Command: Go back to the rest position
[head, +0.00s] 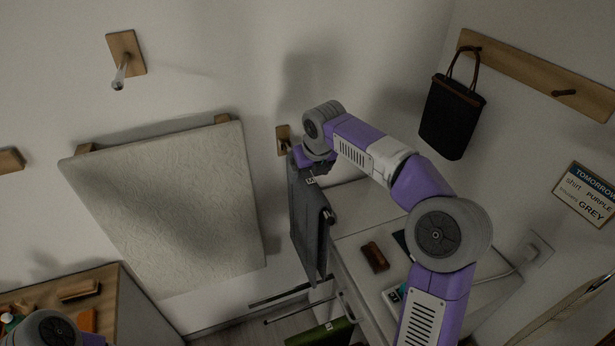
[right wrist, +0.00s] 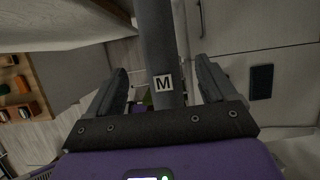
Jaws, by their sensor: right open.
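My right gripper (head: 313,168) is at the wall peg (head: 284,139) in the head view, beside the top of a hanging dark grey garment (head: 306,225). In the right wrist view my right gripper (right wrist: 161,68) has its two fingers spread apart. A dark grey strip of the garment (right wrist: 155,35) with a white "M" label runs between them, with gaps showing on both sides. Part of my left arm (head: 50,330) shows at the bottom left corner of the head view; its gripper is out of view.
A white cabinet (head: 350,245) with a brown item (head: 375,257) on top stands below my right arm. A black bag (head: 452,115) hangs from the rail at right. A pale textured panel (head: 170,205) hangs at left, above a wooden shelf unit (head: 130,310).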

